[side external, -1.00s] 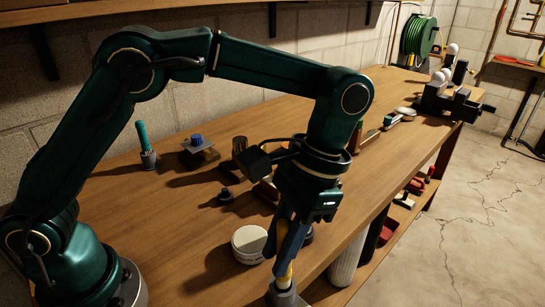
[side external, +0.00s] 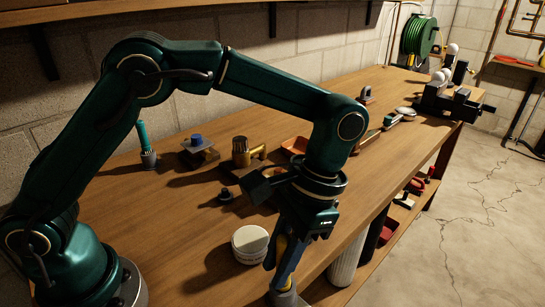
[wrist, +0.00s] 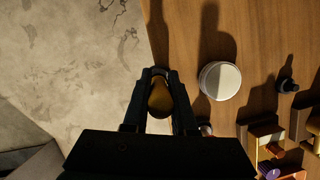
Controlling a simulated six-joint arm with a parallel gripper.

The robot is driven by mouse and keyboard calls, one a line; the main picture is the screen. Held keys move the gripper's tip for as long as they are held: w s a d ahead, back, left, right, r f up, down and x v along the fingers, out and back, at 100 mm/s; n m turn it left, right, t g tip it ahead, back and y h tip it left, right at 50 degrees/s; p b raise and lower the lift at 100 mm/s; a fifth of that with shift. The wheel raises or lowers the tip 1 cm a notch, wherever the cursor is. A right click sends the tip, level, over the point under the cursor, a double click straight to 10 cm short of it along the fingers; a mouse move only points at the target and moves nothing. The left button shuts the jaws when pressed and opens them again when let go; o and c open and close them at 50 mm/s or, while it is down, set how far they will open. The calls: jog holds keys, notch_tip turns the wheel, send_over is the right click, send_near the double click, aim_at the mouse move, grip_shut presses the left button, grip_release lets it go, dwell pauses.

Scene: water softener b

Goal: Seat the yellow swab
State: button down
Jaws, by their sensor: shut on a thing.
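My gripper (side external: 283,272) points down at the front edge of the bench in the side view. It is shut on the yellow swab (side external: 281,244), whose yellow handle shows between the fingers. In the wrist view the swab (wrist: 160,99) shows as a yellow-brown rounded end between the jaws. A grey holder (side external: 286,299) is directly below the fingers, cut off by the bottom of the side view. The swab's lower end is hidden by the fingers and holder, so I cannot tell how deep it sits.
A white-lidded jar (side external: 250,243) stands close to the left of my gripper. A black knob (side external: 225,194), brass fitting (side external: 241,153), blue-topped part (side external: 197,143) and teal swab in a grey holder (side external: 147,150) stand farther back. The bench edge drops to the floor at right.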

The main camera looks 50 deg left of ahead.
jog(key=shift+f, duration=0.6)
jog(key=shift+f, duration=0.15)
jog(key=c, duration=0.6)
grip_release()
jog(key=shift+c, duration=0.2)
jog(key=v, duration=0.5)
